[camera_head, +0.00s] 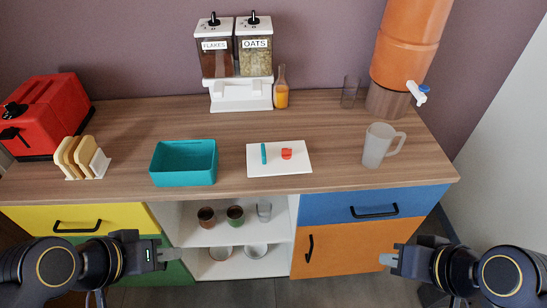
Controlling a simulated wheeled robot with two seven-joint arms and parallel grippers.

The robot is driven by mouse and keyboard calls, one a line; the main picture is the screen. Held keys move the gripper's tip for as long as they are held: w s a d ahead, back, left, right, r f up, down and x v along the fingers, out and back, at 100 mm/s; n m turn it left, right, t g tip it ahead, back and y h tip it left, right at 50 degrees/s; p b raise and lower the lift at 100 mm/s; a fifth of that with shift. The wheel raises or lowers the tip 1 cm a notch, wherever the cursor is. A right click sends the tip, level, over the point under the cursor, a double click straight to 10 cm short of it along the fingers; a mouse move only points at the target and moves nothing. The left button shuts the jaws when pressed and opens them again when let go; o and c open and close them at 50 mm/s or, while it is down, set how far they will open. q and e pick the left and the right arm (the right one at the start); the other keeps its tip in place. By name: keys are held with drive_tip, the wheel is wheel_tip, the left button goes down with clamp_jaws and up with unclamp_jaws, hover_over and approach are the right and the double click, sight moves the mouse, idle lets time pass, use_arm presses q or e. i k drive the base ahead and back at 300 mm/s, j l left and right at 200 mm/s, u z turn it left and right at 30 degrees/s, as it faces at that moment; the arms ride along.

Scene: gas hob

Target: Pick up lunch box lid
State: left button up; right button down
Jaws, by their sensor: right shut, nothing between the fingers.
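A teal open-topped lunch box (184,178) stands on the wooden counter, left of centre, with no lid on it. I cannot make out a separate lid for certain. A white board (300,168) lies flat to its right, with a small teal piece (264,154) and a small red piece (287,154) on it. My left gripper (172,256) is in front of the counter, lower than the lunch box and apart from it; its finger gap is unclear. My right gripper (388,260) is shut and empty, in front of the orange cupboard door.
A red toaster (50,110) and a toast rack (80,158) stand at the left. Two cereal dispensers (238,95), a bottle (281,90) and an orange water dispenser (408,45) are at the back. A frosted pitcher (377,147) is at the right. Open shelves (230,235) hold cups and bowls.

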sight(265, 159)
drive_tip(key=j+z, duration=0.2)
drive_tip(key=z, duration=0.3)
drive_tip(key=j+z, duration=0.3)
drive_tip(key=z, duration=0.2)
drive_tip(key=j+z, duration=0.25)
drive_tip(key=z, duration=0.2)
